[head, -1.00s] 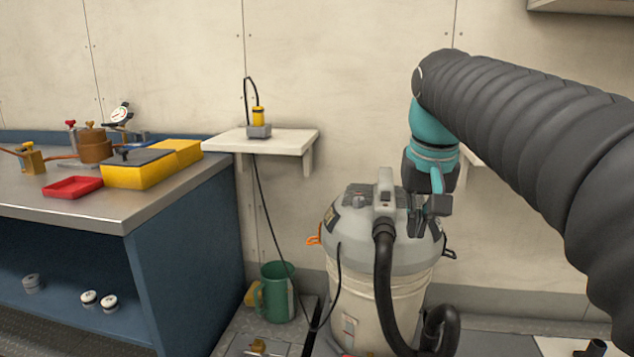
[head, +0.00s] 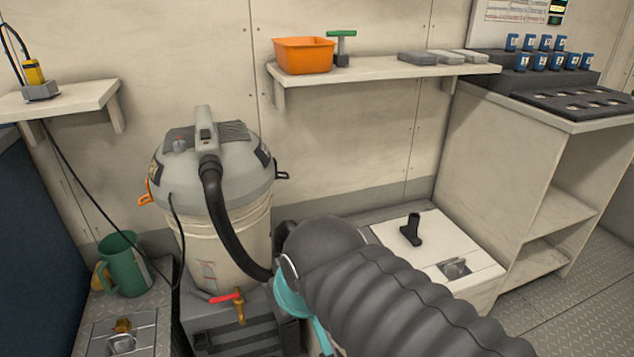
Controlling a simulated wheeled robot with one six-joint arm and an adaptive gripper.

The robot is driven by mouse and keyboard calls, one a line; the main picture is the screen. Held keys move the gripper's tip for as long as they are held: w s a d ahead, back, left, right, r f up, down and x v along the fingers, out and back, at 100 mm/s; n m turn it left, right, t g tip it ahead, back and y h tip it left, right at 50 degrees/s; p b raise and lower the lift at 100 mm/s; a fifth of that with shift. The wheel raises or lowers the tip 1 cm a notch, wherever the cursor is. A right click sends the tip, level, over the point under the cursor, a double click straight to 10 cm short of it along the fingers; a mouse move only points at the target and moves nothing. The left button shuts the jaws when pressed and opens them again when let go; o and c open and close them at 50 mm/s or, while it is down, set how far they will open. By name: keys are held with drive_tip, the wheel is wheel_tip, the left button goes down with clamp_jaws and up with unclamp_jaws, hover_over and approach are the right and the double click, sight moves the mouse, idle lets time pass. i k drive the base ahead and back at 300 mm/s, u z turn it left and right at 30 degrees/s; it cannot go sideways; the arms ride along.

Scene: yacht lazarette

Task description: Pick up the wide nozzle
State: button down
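A black nozzle-like piece (head: 411,230) stands on the white locker lid, right of the vacuum. It has a short upright neck and a broader foot; I take it for the wide nozzle, but its shape is small here. My arm comes in from the bottom right and bends down in front of the vacuum's base. Its teal wrist (head: 291,297) is left of the black piece and apart from it. My gripper is hidden behind the arm or below the picture's edge, so its fingers do not show.
The grey-topped vacuum (head: 215,165) stands at left with its black hose (head: 222,215) curving down. A metal latch (head: 454,268) sits on the locker lid. Above is a wall shelf (head: 385,70) with an orange bin (head: 303,55). A cabinet (head: 520,150) stands at right; open floor lies beside it.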

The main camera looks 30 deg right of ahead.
sight(409, 231)
drive_tip(key=z, duration=2.9)
drive_tip(key=i, duration=1.15)
drive_tip(key=u, duration=2.95)
